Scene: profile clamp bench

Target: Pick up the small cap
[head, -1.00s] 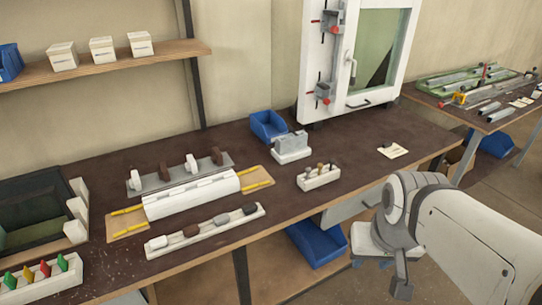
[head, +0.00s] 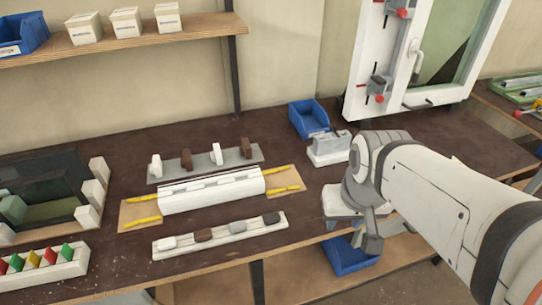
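A white strip (head: 224,236) on the bench's front part holds a row of small caps: a white one (head: 167,243), a brown one (head: 203,235), a grey one (head: 238,227) and a black one (head: 271,218). I cannot tell which of these, if any, is the small cap. My gripper (head: 371,242) is at the right end of the row and apart from it, on the near side of the bench edge. Its fingers are not clear, so I cannot tell whether it is open. I see nothing held in it.
A white profile block (head: 212,190) with yellow strips lies behind the row. A grey rail (head: 206,166) with white and brown clamps stands behind that. A blue bin (head: 309,117) and a grey-and-white fixture (head: 329,148) stand at the back right. My arm covers the bench's right part.

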